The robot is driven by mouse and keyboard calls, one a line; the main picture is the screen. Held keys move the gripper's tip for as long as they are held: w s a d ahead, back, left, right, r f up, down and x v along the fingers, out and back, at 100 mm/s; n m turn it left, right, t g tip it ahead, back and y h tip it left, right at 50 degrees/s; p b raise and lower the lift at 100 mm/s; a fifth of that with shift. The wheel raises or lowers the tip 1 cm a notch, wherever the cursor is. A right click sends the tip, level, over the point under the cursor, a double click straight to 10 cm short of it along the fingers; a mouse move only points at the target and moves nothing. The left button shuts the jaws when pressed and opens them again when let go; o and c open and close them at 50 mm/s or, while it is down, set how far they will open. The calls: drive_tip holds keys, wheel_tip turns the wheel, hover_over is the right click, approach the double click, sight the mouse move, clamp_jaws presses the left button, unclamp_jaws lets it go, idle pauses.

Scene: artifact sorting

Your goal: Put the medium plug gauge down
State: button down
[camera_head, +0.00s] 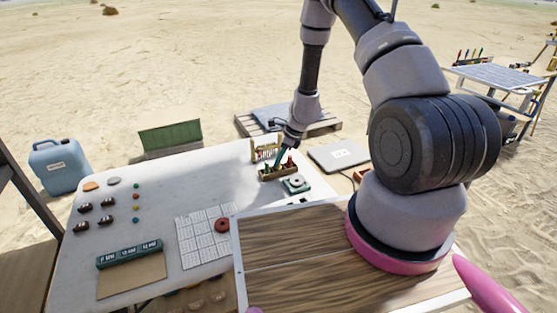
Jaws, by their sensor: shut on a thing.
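My gripper (283,147) is at the far right part of the white table (160,240), low over a small wooden box (271,174). It is shut on a thin dark green piece, which I take to be the medium plug gauge (279,157). The piece hangs tilted below the jaws and its lower end is at or just above the box. The view is too small to tell whether it touches the box. Several small coloured pieces stand in the box, one with a red top (290,161).
A small upright rack (262,150) stands behind the box. A green device with a round white part (296,183) sits in front of it, and a grey laptop-like case (338,155) lies to the right.

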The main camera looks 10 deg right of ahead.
drive_tip(key=shift+f, duration=0.15)
drive_tip(key=c, duration=0.8)
unclamp_jaws()
